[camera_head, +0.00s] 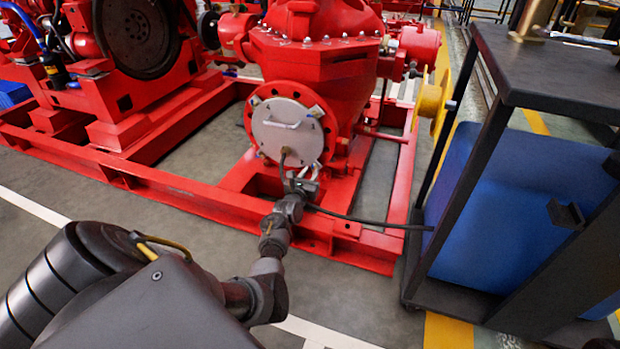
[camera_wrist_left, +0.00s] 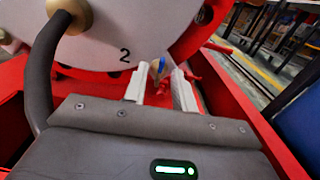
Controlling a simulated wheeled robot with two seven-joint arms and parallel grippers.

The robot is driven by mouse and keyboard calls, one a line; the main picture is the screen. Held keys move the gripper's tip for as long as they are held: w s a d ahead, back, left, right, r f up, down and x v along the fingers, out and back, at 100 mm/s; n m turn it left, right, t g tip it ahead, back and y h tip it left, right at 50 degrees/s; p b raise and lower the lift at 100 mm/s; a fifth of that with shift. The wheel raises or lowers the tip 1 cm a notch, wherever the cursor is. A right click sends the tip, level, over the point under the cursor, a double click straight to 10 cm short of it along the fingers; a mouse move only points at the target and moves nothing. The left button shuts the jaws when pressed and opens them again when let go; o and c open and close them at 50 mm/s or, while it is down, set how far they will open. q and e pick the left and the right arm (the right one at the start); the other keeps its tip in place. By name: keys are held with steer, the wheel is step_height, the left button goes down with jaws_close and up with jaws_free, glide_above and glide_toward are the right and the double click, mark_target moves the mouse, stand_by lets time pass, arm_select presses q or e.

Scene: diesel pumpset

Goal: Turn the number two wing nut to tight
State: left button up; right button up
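The grey round cover (camera_head: 287,135) with a bar handle sits on the red pump's flange, with small clamp pieces around its rim. In the left wrist view the cover (camera_wrist_left: 105,55) carries a printed "2". Just right of that mark, a small tan and blue piece (camera_wrist_left: 160,68), apparently the number two wing nut, shows beyond the fingertips. My left gripper (camera_head: 306,180) is at the cover's lower edge. Its two pale fingers (camera_wrist_left: 160,90) stand apart, on either side of the line to that piece. Contact cannot be told. My right gripper is not in view.
A dark hose (camera_wrist_left: 42,75) runs from a brass fitting (camera_wrist_left: 75,14) on the cover, close left of my gripper. The red base frame (camera_head: 200,203) lies below. A dark cart (camera_head: 560,80) with a blue tank (camera_head: 520,190) stands at right. Grey floor is free in front.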

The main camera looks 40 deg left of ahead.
arm_select(q)
steer(key=shift+w+a, duration=0.1)
steer(key=shift+w, duration=0.05)
jaws_close()
steer(key=shift+r+m, duration=0.1)
steer(key=shift+m, duration=0.2)
